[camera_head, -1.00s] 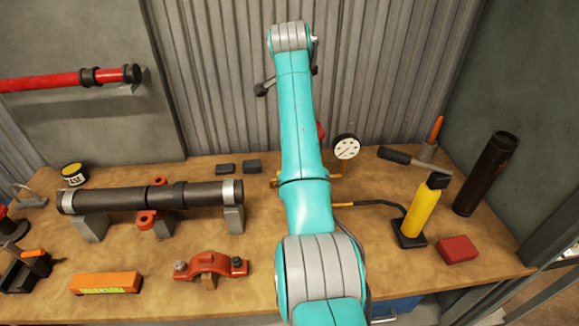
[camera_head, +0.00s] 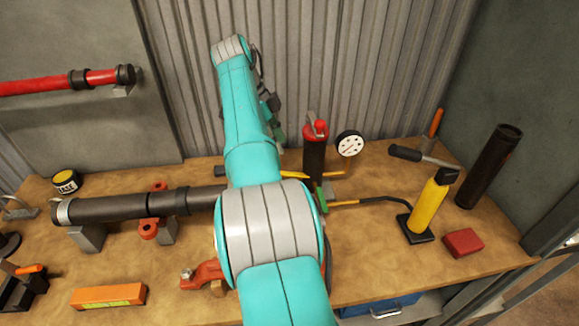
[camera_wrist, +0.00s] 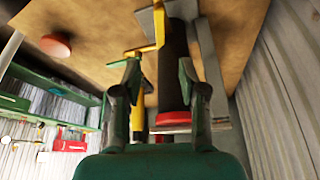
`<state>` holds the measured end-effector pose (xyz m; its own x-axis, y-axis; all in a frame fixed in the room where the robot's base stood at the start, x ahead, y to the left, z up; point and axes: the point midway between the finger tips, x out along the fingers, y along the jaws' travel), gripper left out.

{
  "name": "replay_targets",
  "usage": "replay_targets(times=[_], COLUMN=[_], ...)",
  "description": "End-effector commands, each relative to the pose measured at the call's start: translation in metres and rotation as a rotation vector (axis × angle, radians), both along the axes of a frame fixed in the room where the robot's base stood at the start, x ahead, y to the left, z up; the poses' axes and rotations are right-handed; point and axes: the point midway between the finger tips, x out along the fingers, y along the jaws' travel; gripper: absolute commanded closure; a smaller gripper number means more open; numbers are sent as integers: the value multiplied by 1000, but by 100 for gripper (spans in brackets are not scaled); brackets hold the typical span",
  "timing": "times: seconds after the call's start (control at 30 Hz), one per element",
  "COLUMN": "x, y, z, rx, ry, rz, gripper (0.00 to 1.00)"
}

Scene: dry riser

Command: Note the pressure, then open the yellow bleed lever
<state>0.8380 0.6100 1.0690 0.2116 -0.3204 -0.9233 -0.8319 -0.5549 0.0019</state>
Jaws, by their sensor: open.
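A black upright cylinder with a red top (camera_head: 315,150) stands at the back of the bench. A white round pressure gauge (camera_head: 350,143) is beside its top; its reading is too small to make out. A yellow lever (camera_head: 293,174) sticks out low on the cylinder's left side; the wrist view shows yellow bars (camera_wrist: 158,28) beside the dark cylinder (camera_wrist: 174,70). My gripper is open and empty in the wrist view (camera_wrist: 160,88), its fingers either side of the cylinder in the picture; I cannot tell the distance. In the head view my arm partly hides it.
A yellow bottle-shaped pump (camera_head: 427,205) with a black hose stands to the right, near a red block (camera_head: 463,242) and a black tube (camera_head: 489,166). A dark pipe (camera_head: 120,207) lies on supports at left. An orange box (camera_head: 108,297) lies in front. Bare bench lies between.

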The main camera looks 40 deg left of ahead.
Motion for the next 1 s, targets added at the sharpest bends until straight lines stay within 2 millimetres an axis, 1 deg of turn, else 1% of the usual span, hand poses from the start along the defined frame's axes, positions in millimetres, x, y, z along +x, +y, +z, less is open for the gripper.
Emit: replay_targets(times=[0.03,0.13,0.3,0.5,0.7,1.0], x=[1,5,11,18,21,21], y=[-3,-7,-17,-26,-30,-31], z=[-8,-20,-50,-76,-89,-91], rx=[-2,0,0,1,3,3], ry=[1,0,0,1,-1,-1], rz=[-1,-1,0,1,2,2], gripper=[58,58,58,58,58,58])
